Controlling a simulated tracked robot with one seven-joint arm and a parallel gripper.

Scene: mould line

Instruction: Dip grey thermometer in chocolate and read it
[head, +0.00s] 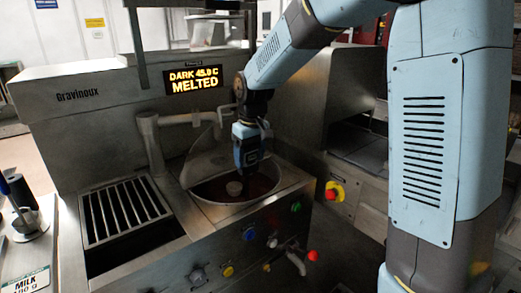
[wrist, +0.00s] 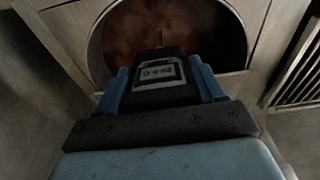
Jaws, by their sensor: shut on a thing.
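My gripper (head: 249,148) points down over the round chocolate bowl in the head view. In the wrist view my gripper (wrist: 161,84) has its blue fingers shut on the dark grey thermometer (wrist: 160,88). The thermometer's small display faces the camera and is lit, but its digits are too blurred to read surely. A thin probe sticks out past its body toward the bowl. Dark brown chocolate (head: 263,187) fills the bowl and shows in the wrist view (wrist: 200,40). I cannot tell whether the probe tip touches it. The machine's sign (head: 194,79) reads DARK 45.0 C MELTED.
A grated opening (head: 125,210) lies left of the bowl. Coloured knobs (head: 228,270) line the front. A container with tools (head: 28,222) stands at far left.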

